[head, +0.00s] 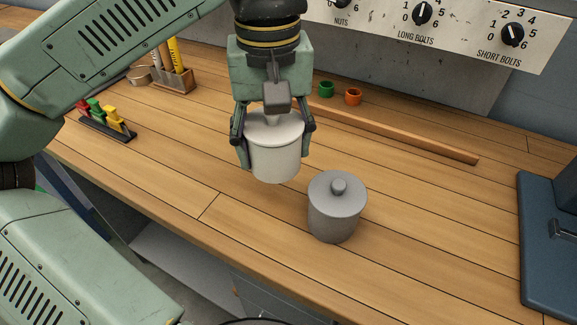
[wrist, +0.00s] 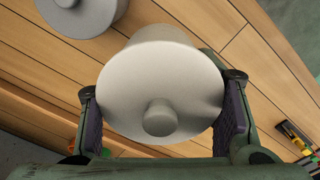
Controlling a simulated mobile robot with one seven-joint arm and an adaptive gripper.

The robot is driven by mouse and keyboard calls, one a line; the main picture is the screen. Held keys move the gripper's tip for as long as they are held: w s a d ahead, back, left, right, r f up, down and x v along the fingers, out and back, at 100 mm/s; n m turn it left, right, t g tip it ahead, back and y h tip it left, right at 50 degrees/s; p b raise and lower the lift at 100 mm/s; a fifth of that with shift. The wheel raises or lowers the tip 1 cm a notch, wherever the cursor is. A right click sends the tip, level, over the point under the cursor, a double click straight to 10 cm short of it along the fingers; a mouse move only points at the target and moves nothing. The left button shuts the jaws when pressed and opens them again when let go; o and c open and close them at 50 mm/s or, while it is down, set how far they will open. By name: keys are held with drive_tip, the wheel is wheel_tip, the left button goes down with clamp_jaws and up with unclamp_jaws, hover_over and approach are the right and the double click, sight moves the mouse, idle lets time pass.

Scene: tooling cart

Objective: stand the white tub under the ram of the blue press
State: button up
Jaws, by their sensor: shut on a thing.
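The white tub (head: 275,155), lidded with a knob on top, is held upright between the fingers of my gripper (head: 274,138). It appears to be above the wooden bench, behind and left of a grey tub. In the wrist view the white tub (wrist: 160,85) fills the middle, with a dark finger pad of my gripper (wrist: 162,120) on each side. The blue press (head: 550,235) stands at the right edge of the head view. Only part of its base and column shows; its ram is out of view.
A grey lidded tub (head: 336,212) stands on the bench (head: 440,220) between the white tub and the press. A wooden strip (head: 400,134) lies behind. Green (head: 327,89) and orange (head: 353,96) rings, a clip rack (head: 108,130) and a tool holder (head: 174,82) are farther back. Bench is clear before the press.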

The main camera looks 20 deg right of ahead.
sight(277, 193)
drive_tip(key=shift+f+p, duration=0.35)
drive_tip(key=shift+f, duration=3.2)
drive_tip(key=shift+f, duration=0.2)
drive_tip(key=o, duration=1.5)
drive_tip(key=shift+r, duration=0.1)
wheel_tip(277, 193, up, 12)
drive_tip(key=shift+r, duration=0.15)
